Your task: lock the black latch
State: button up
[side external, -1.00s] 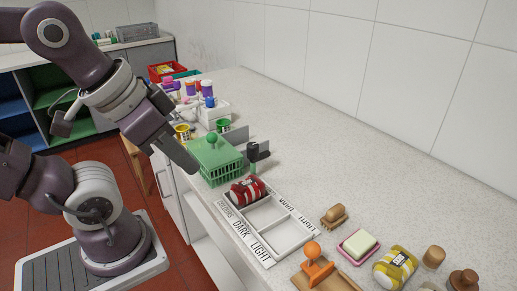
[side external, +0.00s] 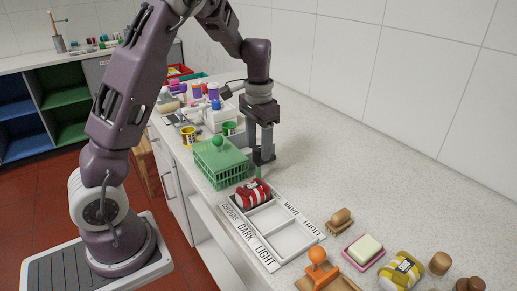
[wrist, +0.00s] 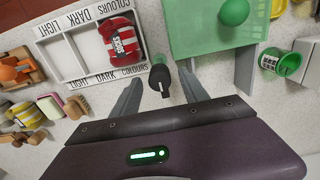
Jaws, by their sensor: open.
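The black latch (wrist: 161,80) is a small dark head with a narrow tip on top of a green bottle-like body (wrist: 158,60). It stands upright on the counter between the green lidded basket and the sorting tray. In the wrist view its narrow tip points toward my wrist. In the side view my gripper hides the latch, and only a bit of the green body (side external: 258,172) shows. My gripper (side external: 263,160) points down over this spot. In the wrist view its fingers (wrist: 158,77) are apart, one on each side of the latch. I cannot tell whether either finger touches it.
The green basket (side external: 220,170) with a knobbed lid stands close on the left. The white sorting tray (side external: 283,252) holds a red striped roll (side external: 252,194). A grey upright plate (wrist: 243,70) is beside the basket. The counter toward the wall is clear.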

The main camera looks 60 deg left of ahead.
jog(key=shift+f, duration=0.8)
grip_shut()
jog(key=shift+n, duration=0.3)
jog(key=n, duration=0.3)
jog(key=shift+n, duration=0.3)
jog(key=n, duration=0.4)
jog(key=shift+n, duration=0.3)
jog(key=n, duration=0.4)
jog(key=shift+n, duration=0.3)
jog(key=shift+r+n, duration=0.1)
jog(key=shift+n, duration=2.1)
